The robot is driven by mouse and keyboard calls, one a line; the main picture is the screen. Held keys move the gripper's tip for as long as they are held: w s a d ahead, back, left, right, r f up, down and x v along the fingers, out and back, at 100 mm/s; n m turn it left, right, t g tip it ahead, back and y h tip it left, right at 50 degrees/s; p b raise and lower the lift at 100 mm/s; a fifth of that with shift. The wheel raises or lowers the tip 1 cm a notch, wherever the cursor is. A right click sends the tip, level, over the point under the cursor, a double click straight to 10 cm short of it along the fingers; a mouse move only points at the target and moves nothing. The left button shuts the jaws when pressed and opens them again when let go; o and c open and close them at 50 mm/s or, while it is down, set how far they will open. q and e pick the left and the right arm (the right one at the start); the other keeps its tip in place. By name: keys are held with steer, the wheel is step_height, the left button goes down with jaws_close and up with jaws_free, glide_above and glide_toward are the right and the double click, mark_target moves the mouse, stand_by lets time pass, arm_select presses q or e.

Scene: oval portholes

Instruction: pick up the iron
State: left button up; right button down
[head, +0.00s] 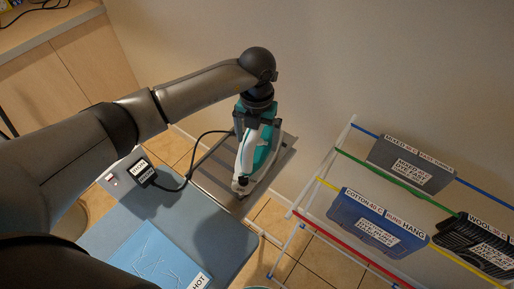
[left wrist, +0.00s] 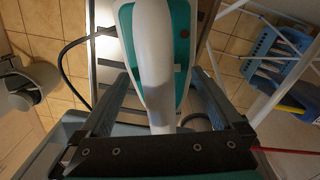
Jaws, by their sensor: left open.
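The iron (head: 257,150) is teal and white and sits on the grey slatted rest (head: 213,172) at the end of the blue ironing board. My left gripper (head: 258,119) is right above it, pointing down. In the left wrist view the iron's white handle (left wrist: 155,60) runs between the two fingers of my left gripper (left wrist: 160,90). The fingers are open, one on each side of the handle, with gaps left and right. How deep they reach around the handle is hard to tell. My right gripper is not in view.
A black cord (head: 185,183) runs from the iron's side to a labelled plug by the blue board (head: 205,225). A drying rack (head: 325,170) with coloured rails and labelled bins stands right. A wooden cabinet (head: 60,60) is at upper left. The wall is close behind the rest.

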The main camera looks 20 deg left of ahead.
arm_select(q)
steer(key=shift+c, duration=0.2)
jaws_close()
steer(key=shift+w+r, duration=0.2)
steer(key=shift+r, duration=0.05)
stand_by(0.5)
